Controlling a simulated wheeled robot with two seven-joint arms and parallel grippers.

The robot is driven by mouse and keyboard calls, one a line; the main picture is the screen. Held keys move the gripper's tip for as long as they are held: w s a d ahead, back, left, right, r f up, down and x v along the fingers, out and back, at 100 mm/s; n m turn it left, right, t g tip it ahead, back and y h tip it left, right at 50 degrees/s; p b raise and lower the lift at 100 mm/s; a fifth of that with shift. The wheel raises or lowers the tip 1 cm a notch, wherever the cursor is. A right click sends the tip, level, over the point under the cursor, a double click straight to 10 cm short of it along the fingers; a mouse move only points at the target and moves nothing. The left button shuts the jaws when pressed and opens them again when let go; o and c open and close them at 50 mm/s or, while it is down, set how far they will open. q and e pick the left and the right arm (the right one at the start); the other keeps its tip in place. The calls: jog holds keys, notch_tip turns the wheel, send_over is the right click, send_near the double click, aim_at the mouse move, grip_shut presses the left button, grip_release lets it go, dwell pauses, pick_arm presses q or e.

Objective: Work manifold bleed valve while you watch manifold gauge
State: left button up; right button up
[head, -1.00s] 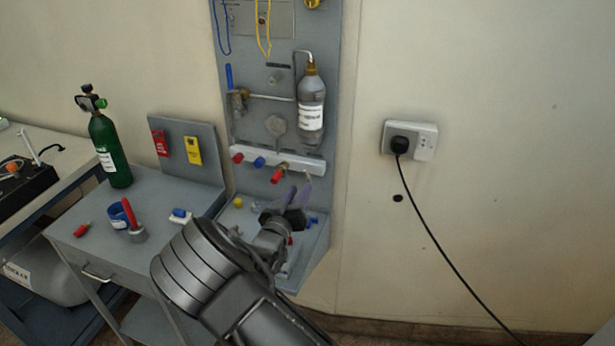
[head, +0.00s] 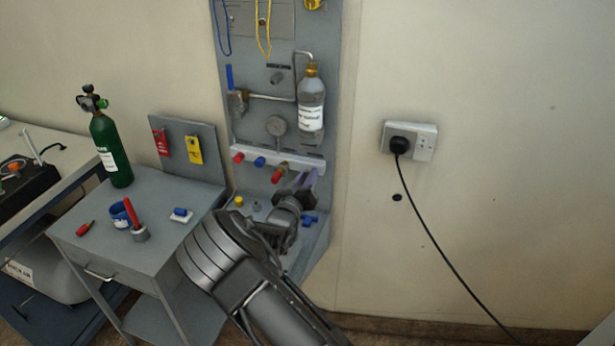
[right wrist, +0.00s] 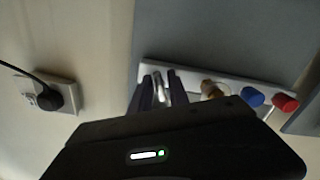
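The manifold (head: 290,163) is a pale bar on the grey wall panel, with red and blue knobs and a brass fitting. The manifold gauge (head: 276,125) is a small round grey dial above it; its reading is too small to tell. My right gripper (head: 308,180) is at the bar's right end, fingers pointing up at it. In the right wrist view the fingers of my right gripper (right wrist: 161,92) are apart, with a small silver stem, likely the bleed valve (right wrist: 158,82), showing between them. I cannot tell if they touch it. My left gripper is out of view.
A clear bottle (head: 311,105) hangs above the bar's right part. Small coloured parts lie on the panel's lower shelf (head: 318,240). A grey side table (head: 160,240) with a green cylinder (head: 110,150) stands left. A wall socket (head: 425,142) with a black cable is right.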

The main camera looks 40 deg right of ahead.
grip_shut()
jog(key=shift+f, duration=0.1)
jog(key=m+b, duration=0.1)
jog(key=b, duration=0.1)
jog(key=m+b, duration=0.1)
jog(key=b, duration=0.1)
jog(key=m+b, duration=0.1)
jog(key=b, duration=0.1)
jog(key=shift+f+m, duration=0.25)
jog(key=shift+m, duration=0.15)
jog(key=shift+r+m, duration=0.15)
jog(key=shift+m, duration=0.25)
jog(key=shift+r, duration=0.25)
